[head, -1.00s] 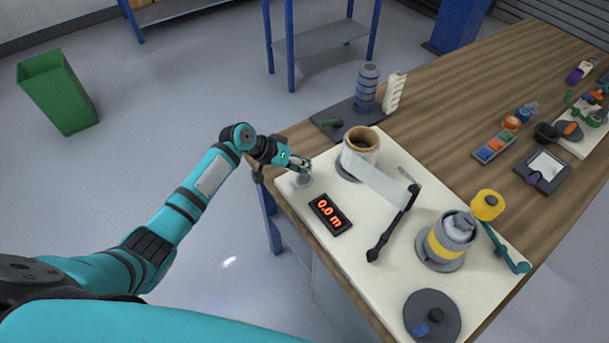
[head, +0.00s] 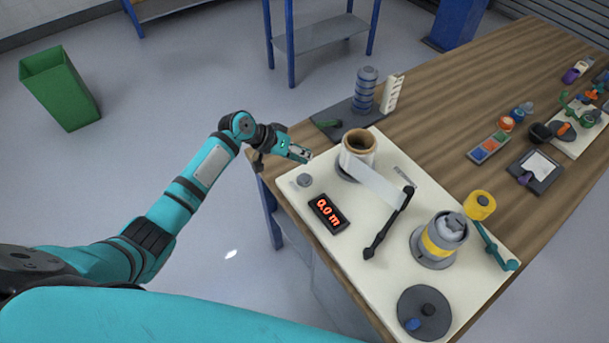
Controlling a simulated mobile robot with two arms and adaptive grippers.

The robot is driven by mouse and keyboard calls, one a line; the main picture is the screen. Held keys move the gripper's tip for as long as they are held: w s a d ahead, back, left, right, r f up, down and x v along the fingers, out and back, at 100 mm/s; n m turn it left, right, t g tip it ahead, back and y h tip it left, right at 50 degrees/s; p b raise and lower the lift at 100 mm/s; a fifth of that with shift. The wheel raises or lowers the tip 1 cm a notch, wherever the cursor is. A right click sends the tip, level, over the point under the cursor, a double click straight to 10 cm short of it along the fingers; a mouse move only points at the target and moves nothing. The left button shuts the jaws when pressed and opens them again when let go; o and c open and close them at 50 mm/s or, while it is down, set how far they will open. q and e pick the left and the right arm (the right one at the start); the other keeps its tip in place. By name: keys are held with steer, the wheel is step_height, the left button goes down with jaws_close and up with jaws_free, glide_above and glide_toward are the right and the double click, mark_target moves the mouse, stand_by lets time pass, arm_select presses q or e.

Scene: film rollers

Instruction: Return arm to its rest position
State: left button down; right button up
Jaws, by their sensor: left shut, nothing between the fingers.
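My left arm (head: 190,190) reaches in from the left in the head view. Its left gripper (head: 306,156) is shut and empty, a little above the far left corner of the white board (head: 370,285). It is apart from the small grey knob (head: 304,180), which stands just below it in the picture. To its right is the film roll (head: 357,148) with a brown core and a white strip running to a dark bar. My right gripper is not in view.
On the board are a display (head: 328,213) reading 0.0 m, a yellow-banded roller (head: 439,240) and a dark disc (head: 424,312). A blue-grey stack (head: 365,90) stands behind. The wooden table (head: 450,110) holds small parts at right. Left of the table is open floor.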

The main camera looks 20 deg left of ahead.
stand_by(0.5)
arm_select(q)
steer(key=shift+m+g+y, duration=0.3)
steer(key=shift+m+g, duration=0.2)
steer(key=s+f, duration=0.1)
steer(key=s, duration=0.1)
steer(key=s+d+f, duration=0.1)
steer(key=s, duration=0.1)
steer(key=s+d+f, duration=0.1)
steer(key=shift+s+d, duration=0.15)
steer(key=shift+s, duration=0.25)
steer(key=s+d+f+y, duration=0.2)
steer(key=s, duration=0.7)
steer(key=s+a+r+n+y, duration=0.1)
steer(key=s+a+r+y, duration=0.2)
steer(key=s, duration=0.6)
steer(key=s+a+r+y, duration=0.2)
steer(key=s+a+r, duration=0.15)
steer(key=s, duration=0.65)
step_height(320, 180, down, 28)
steer(key=g+b, duration=0.2)
steer(key=b, duration=0.1)
steer(key=s+a+f+g+b, duration=0.1)
steer(key=s+a+f+b, duration=0.2)
steer(key=s+f, duration=1.4)
step_height(320, 180, down, 4)
steer(key=shift+s+a+r, duration=0.1)
steer(key=shift+s+a, duration=0.25)
steer(key=shift+s, duration=0.05)
